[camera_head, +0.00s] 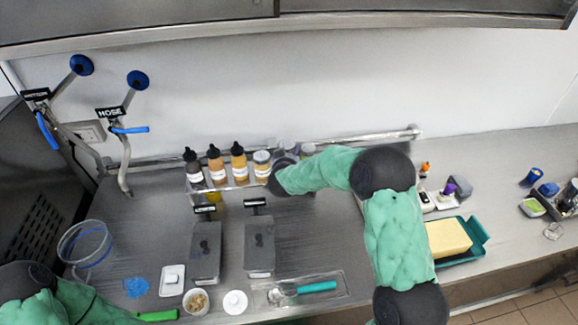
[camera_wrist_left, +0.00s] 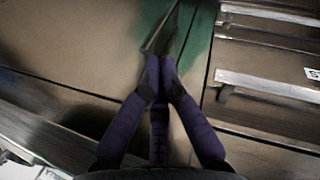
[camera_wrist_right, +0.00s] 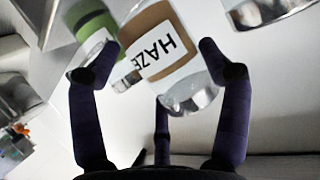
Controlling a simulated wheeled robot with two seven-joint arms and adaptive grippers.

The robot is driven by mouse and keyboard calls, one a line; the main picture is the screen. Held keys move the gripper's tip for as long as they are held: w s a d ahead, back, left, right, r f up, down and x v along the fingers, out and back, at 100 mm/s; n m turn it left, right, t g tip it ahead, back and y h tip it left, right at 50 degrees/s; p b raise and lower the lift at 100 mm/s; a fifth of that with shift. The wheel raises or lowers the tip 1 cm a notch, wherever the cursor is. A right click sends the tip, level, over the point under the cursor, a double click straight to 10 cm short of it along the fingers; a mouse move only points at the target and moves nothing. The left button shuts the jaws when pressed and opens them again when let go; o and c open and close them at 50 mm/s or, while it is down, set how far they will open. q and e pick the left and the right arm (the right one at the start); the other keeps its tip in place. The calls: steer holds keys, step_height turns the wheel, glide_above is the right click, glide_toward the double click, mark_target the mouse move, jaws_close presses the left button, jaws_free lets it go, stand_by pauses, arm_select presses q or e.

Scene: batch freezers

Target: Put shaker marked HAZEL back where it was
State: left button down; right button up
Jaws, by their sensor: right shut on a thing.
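The HAZEL shaker (camera_wrist_right: 165,50) shows in the right wrist view, with a brown band, a white label reading "HAZE" and a clear, shiny end. It is tilted in that picture and sits between the fingers of my right gripper (camera_wrist_right: 160,85), which is shut on it. In the head view my right gripper is at the right part of the wall rack (camera_head: 230,186), and my dark wrist hides most of it.
Three dark-capped bottles (camera_head: 215,165) and a pale-lidded jar (camera_head: 262,166) stand in the rack. A green-banded container (camera_wrist_right: 92,28) is close beside the HAZEL shaker. Two lidded grey bins (camera_head: 259,245) stand in front. A yellow block (camera_head: 448,238) lies on a teal tray at right.

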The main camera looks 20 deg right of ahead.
steer(key=shift+w+d+f, duration=0.1)
steer(key=shift+w+f, duration=0.1)
steer(key=shift+f, duration=0.05)
steer(key=shift+w+f+b, duration=0.15)
steer(key=shift+f+b, duration=0.3)
steer(key=shift+f, duration=1.2)
steer(key=shift+f, duration=0.25)
steer(key=o, duration=0.9)
steer(key=shift+r, duration=0.15)
steer(key=shift+s+r, duration=0.2)
steer(key=p+v, duration=0.1)
steer(key=v, duration=1)
steer(key=shift+s, duration=0.25)
